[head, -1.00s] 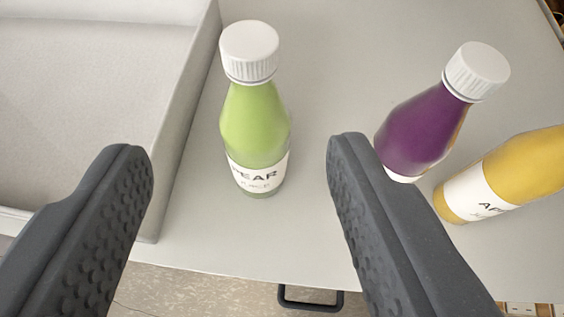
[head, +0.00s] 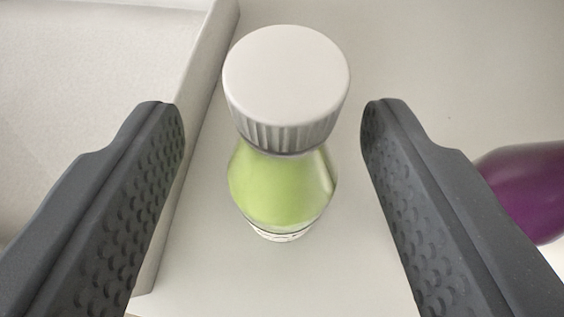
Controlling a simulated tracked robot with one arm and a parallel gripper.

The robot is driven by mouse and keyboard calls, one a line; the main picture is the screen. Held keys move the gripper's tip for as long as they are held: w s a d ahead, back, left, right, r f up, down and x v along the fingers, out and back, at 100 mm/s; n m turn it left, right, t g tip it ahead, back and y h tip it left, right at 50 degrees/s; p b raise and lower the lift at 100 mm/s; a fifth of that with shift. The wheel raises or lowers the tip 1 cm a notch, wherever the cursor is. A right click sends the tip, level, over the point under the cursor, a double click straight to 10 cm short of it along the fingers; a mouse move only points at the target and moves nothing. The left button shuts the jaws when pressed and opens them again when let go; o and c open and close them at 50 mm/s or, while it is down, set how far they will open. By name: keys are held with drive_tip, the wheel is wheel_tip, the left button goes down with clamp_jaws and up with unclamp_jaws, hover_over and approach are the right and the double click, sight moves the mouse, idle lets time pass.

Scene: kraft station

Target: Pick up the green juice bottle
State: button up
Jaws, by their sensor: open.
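The green juice bottle (head: 280,188) stands upright on the pale surface in the middle of the head view. Its large white ribbed cap (head: 286,80) is close to the camera, and its label is almost wholly hidden under the body. My gripper (head: 272,115) is open, with one dark padded finger on each side of the bottle. There is a visible gap between each finger and the bottle, and the gripper holds nothing.
A pale tray or bin (head: 90,60) lies to the left, its wall (head: 200,75) close beside the left finger. A purple bottle (head: 530,190) is partly in view at the right edge, behind the right finger. The surface beyond the cap is clear.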

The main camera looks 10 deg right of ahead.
drive_tip(key=shift+d+p+x, duration=0.2)
drive_tip(key=shift+p+x, duration=0.35)
drive_tip(key=shift+x, duration=1.95)
clamp_jaws()
